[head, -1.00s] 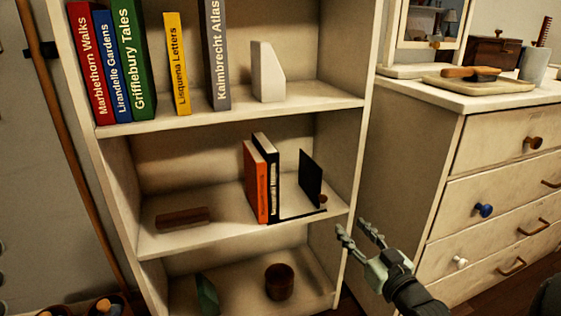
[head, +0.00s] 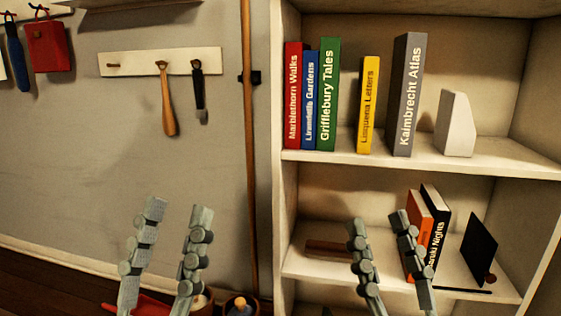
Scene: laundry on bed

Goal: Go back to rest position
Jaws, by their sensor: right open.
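Both my grippers are raised side by side in the lower part of the head view, fingers pointing up. My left gripper (head: 177,212) is open and empty in front of the grey wall. My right gripper (head: 377,222) is open and empty in front of the bookcase's middle shelf. Its right finger covers part of an orange book (head: 422,215), which leans beside a black book (head: 437,215). I cannot tell the depth gap between the fingers and the books.
The bookcase upper shelf (head: 320,160) carries several upright books and a white bookend (head: 457,122). A dark bookend (head: 480,248) and a brown block (head: 327,247) are on the middle shelf. A wooden pole (head: 249,150) stands left of the bookcase. Tools hang from a wall rack (head: 135,62).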

